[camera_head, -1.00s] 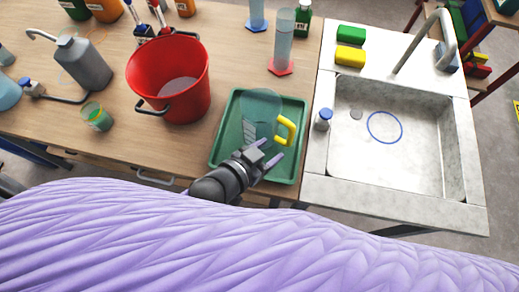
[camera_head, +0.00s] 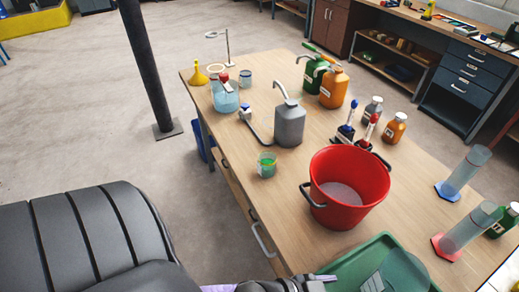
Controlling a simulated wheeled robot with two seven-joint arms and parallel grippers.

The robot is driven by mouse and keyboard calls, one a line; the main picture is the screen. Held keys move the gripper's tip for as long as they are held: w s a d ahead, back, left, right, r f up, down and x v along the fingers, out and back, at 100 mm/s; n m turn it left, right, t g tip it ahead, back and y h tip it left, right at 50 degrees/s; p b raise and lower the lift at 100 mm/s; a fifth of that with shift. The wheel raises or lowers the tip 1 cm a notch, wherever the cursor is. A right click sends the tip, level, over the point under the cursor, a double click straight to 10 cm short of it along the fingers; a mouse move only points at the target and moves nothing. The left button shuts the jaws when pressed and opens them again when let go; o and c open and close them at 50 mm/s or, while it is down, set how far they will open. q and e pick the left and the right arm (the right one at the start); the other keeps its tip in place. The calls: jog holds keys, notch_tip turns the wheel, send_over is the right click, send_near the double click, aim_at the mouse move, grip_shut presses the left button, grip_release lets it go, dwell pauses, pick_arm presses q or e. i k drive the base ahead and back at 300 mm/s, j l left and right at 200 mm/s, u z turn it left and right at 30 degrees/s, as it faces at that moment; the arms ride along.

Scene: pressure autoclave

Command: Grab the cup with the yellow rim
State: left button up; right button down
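A small glass cup (camera_head: 266,166) with a yellow-green rim and green content stands upright on the wooden table, left of the red bucket. No gripper is near it. A gripper, apparently my left (camera_head: 318,280), shows at the bottom edge beside the green tray, well in front of the cup. Only a purple finger and some dark parts of it show, so its opening is unclear. My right gripper is not in view.
The red bucket (camera_head: 347,190) stands right of the cup, the grey pump bottle (camera_head: 290,123) behind it. A green tray (camera_head: 345,270) is at the bottom right. Another small cup (camera_head: 245,79) stands near the far end. The table (camera_head: 240,140) left of the cup is bare.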

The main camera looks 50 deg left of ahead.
aim_at(267, 165)
jog(key=u, duration=1.45)
